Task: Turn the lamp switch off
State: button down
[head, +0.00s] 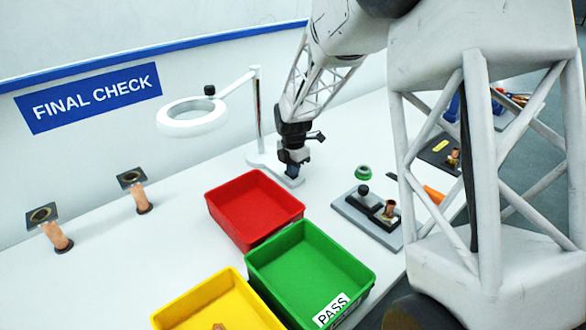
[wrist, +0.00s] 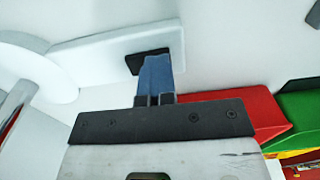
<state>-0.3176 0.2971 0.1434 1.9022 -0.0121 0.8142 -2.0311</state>
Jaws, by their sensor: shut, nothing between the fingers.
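The lamp has a white ring head (head: 193,117) with a black knob, on an arm and a thin post (head: 257,100). Its flat white base (head: 258,158) stands on the table and also shows in the wrist view (wrist: 100,60). A small black switch (wrist: 137,62) sits at the end of the base, partly hidden by my fingers. My gripper (head: 292,174) is shut and empty, pointing down with its blue fingertips (wrist: 155,65) at the switch. Whether they touch it, and which way the switch is set, I cannot tell.
A red bin (head: 254,240) stands close in front of my gripper, with a green bin (head: 262,262) and a yellow bin (head: 190,312) nearer. A grey fixture (head: 352,214) with a copper part is to the right. Copper pieces (head: 140,201) stand at the left.

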jog(key=shift+s+d+f+t+y, duration=0.25)
jog(key=shift+f+t+y, duration=0.15)
jog(key=shift+f, duration=0.2)
jog(key=shift+s+f, duration=0.1)
jog(key=shift+f, duration=0.1)
jog(key=shift+s+d+f, duration=0.1)
jog(key=shift+f, duration=0.05)
jog(key=shift+w+a+r, duration=0.3)
jog(key=shift+w+a, duration=0.35)
jog(key=shift+a, duration=0.05)
notch_tip(320, 180, up, 15)
jog(key=shift+s+d+r, duration=0.15)
jog(key=shift+d, duration=0.25)
dwell(0.5)
